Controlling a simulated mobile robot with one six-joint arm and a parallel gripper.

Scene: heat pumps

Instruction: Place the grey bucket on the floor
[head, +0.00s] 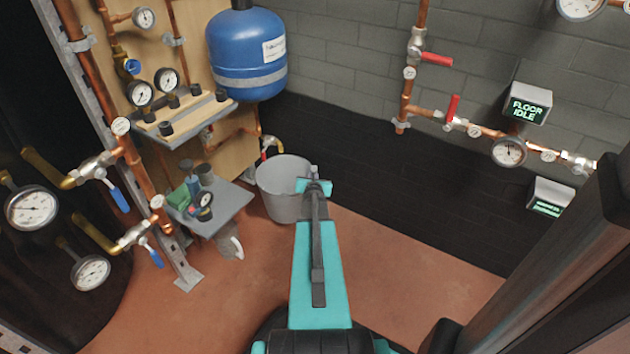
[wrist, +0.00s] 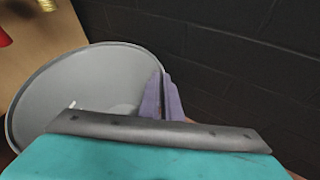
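The grey bucket (head: 283,192) is upright near the foot of the back wall, below the blue tank. It fills the left of the wrist view (wrist: 85,75), and I look down into its open top. My gripper (head: 314,180) is at the bucket's right rim. In the wrist view its two purple fingers (wrist: 163,98) stand close together, one on each side of the rim, and look shut on it.
A small grey shelf (head: 222,212) with tools is left of the bucket. The blue tank (head: 246,55) and a gauge board (head: 180,118) are above. Copper pipes with red valve handles (head: 436,59) run along the back wall. Floor to the right is clear.

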